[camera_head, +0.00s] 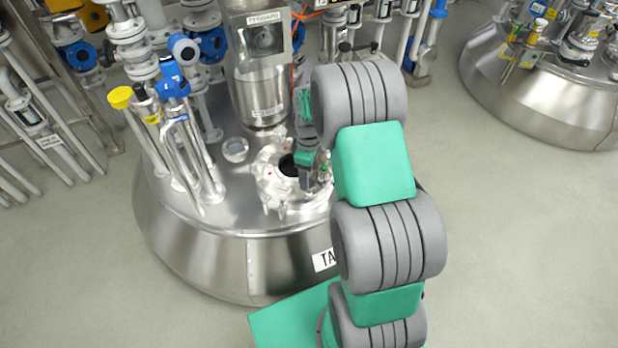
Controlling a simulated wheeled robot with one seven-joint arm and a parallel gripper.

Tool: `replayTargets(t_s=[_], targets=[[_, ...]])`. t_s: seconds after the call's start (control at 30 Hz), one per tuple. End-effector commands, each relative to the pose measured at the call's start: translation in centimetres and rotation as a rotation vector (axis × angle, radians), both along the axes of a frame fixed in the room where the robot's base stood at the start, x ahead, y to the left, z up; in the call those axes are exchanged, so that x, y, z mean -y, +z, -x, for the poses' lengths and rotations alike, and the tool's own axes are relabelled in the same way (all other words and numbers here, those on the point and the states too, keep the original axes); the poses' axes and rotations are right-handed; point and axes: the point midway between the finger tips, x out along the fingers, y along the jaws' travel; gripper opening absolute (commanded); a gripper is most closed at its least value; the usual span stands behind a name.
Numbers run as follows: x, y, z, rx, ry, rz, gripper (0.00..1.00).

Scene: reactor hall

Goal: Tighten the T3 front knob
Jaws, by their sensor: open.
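My gripper (318,180) is over the right part of this hatch. Its fingers are small and partly hidden by the wrist, and I cannot tell whether they touch a knob. I cannot tell which knob is the T3 front one.
A steel motor column (262,95) rises behind the hatch. Pipes with a yellow cap (120,97) and blue valves (172,88) stand on the left. A second tank (540,105) is at the right. The grey floor (520,250) at the right is clear.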

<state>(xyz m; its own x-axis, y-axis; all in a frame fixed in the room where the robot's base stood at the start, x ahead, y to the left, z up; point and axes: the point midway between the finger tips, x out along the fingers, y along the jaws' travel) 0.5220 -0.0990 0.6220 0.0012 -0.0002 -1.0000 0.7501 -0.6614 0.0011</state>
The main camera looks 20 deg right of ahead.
Motion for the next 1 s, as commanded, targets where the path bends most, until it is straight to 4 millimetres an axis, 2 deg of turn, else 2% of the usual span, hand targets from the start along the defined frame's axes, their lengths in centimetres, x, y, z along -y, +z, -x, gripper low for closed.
replayTargets(t_s=[0.03, 0.1, 0.2, 0.57, 0.67, 0.77, 0.83, 0.9, 1.0], targets=[[0.0, 1.3, -0.1, 0.004, 0.000, 0.000, 0.68], [0.0, 2.6, -0.1, 0.002, 0.000, 0.001, 0.68], [0.0, 3.6, 0.0, 0.001, 0.000, 0.001, 0.68], [-0.2, 4.4, 0.1, 0.004, -0.009, 0.000, 0.68], [-1.4, 7.2, 1.1, 0.027, -0.079, 0.004, 0.68], [-3.8, 11.9, 3.9, 0.071, -0.234, 0.001, 0.68], [-5.8, 15.0, 7.1, 0.105, -0.372, -0.009, 0.68], [-7.4, 17.2, 10.5, 0.137, -0.509, -0.027, 0.67], [-9.0, 18.5, 14.9, 0.168, -0.677, -0.055, 0.59]])
